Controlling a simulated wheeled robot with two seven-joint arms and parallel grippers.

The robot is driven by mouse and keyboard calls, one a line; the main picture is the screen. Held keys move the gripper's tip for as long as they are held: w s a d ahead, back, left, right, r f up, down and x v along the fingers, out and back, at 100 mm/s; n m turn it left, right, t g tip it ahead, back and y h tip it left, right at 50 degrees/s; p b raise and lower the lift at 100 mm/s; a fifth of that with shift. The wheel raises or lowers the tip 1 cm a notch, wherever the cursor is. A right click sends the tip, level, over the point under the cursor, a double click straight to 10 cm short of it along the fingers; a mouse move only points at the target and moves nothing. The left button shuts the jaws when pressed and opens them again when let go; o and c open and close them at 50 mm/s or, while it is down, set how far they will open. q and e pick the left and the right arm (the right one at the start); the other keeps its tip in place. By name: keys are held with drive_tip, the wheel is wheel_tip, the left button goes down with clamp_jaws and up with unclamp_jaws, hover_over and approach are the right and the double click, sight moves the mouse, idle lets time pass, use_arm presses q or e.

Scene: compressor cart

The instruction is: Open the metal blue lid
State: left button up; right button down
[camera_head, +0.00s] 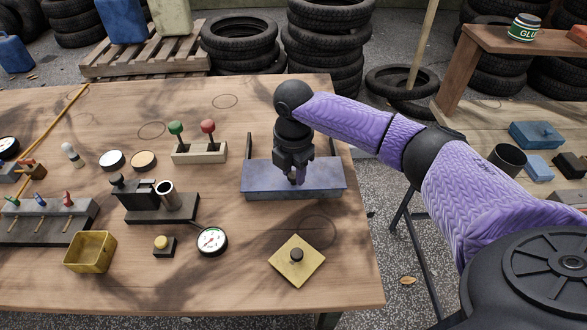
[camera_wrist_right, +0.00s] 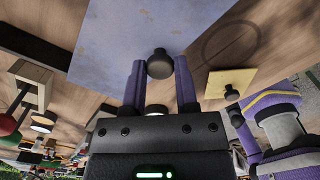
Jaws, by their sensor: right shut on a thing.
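The gripper is shut on this knob. My left gripper is not in view.
A yellow square plate with a dark knob (camera_head: 297,261) lies in front of the lid. A joystick block (camera_head: 200,152), a gauge (camera_head: 212,241) and a yellow bin (camera_head: 90,252) stand to the left. Bare wood (camera_head: 235,285) shows along the front.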

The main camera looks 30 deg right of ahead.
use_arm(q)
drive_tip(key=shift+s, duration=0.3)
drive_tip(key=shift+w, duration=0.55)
